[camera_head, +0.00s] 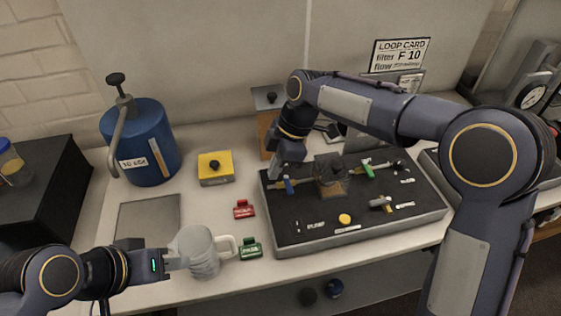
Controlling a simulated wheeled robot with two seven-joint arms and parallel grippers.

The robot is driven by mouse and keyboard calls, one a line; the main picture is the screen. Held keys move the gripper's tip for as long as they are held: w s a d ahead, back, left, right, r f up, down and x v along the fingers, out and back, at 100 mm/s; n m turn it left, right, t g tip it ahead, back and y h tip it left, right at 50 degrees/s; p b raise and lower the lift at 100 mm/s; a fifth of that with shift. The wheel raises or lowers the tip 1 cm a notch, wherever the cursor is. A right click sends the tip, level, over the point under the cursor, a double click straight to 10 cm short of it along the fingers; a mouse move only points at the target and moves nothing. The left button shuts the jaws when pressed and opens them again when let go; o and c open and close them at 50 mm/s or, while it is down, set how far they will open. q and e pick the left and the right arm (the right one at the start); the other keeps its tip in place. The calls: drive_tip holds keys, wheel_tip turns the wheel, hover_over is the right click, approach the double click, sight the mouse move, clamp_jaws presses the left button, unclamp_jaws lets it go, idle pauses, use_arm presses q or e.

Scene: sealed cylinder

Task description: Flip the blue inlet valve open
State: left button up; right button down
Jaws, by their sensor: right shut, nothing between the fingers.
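The blue inlet valve (289,186) is a small blue lever at the left end of a fitting on the black panel (300,235). My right gripper (284,172) points down just above and beside the blue lever. Its fingers are shut with nothing between them. Whether they touch the lever is too small to tell. My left gripper (178,262) reaches in from the left to a grey translucent jug (200,255) with a pale handle. Its fingertips meet the jug's left side, and I cannot tell whether they are closed on it.
A green lever (368,171), a yellow knob (344,219) and a dark square block sit on the panel. Red (243,209) and green (250,248) tags lie left of it. A blue cylinder (148,145), a yellow box (215,168) and a grey plate (147,218) stand further left.

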sight(288, 184)
drive_tip(key=x, duration=0.5)
drive_tip(key=shift+s+a+f+p, duration=0.1)
drive_tip(key=shift+a+f+p, duration=0.05)
drive_tip(key=shift+f+p, duration=0.25)
drive_tip(key=d, duration=0.1)
drive_tip(key=w+d+p, duration=0.1)
drive_tip(key=d, duration=0.1)
drive_tip(key=shift+f, duration=0.15)
drive_tip(key=shift+d, duration=0.35)
